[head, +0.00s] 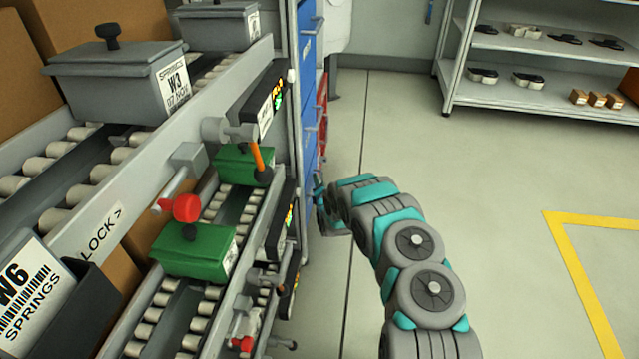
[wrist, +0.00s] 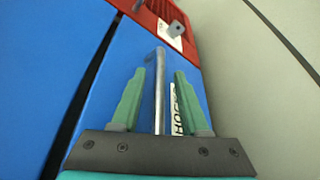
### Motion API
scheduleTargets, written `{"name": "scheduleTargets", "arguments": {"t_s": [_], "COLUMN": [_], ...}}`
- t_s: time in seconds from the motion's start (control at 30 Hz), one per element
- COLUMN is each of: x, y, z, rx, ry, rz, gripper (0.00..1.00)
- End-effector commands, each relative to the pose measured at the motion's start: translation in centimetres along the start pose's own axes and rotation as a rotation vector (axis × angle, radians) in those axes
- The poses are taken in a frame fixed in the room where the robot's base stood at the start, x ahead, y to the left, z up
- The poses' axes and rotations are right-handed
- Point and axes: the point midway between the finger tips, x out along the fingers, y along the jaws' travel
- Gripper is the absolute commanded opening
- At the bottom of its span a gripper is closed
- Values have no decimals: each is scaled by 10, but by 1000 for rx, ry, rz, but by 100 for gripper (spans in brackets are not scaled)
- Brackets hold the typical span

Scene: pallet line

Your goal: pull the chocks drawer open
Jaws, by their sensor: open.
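The chocks drawer (wrist: 110,100) is a blue front that fills much of the wrist view. It carries a white label (wrist: 175,108) that reads in part "HOCKS". Its handle (wrist: 160,90) is a grey metal bar. My gripper (wrist: 160,76) is open, with one green finger on each side of the handle bar; I see a gap on both sides. In the head view the blue cabinet (head: 308,90) stands behind the roller racks, and my arm reaches to its front; the handle is hidden there.
A red part (wrist: 160,18) with a label lies beyond the handle's far end. Roller racks with grey bins (head: 120,85) and green bins (head: 195,253) stand at left. A shelf (head: 545,110) stands at the back right. The floor (head: 490,190) on the right is clear.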

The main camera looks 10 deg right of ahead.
Motion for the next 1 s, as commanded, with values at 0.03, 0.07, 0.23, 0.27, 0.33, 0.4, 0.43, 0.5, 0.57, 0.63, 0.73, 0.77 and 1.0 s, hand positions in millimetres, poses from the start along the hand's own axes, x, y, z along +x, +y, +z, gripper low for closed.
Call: {"name": "scheduleTargets", "arguments": {"t_s": [0.03, 0.07, 0.23, 0.27, 0.33, 0.4, 0.43, 0.5, 0.57, 0.63, 0.73, 0.77, 1.0], "x": [0, 0, 0, 0, 0, 0, 0, 0, 0, 0, 0, 0, 0], "y": [0, 0, 0, 0, 0, 0, 0, 0, 0, 0, 0, 0, 0], "z": [0, 0, 0, 0, 0, 0, 0, 0, 0, 0, 0, 0, 0], "rx": [0, 0, 0, 0, 0, 0, 1, 1, 1, 1, 1, 1, 1], "ry": [0, 0, 0, 0, 0, 0, 0, 0, 0, 0, 0, 0, 0], "rz": [0, 0, 0, 1, 1, 1, 1, 1, 1, 1, 0, 0, 0], "gripper": [45, 45, 38, 35, 27, 19, 16, 8, 1, 0, 0, 0, 0]}}
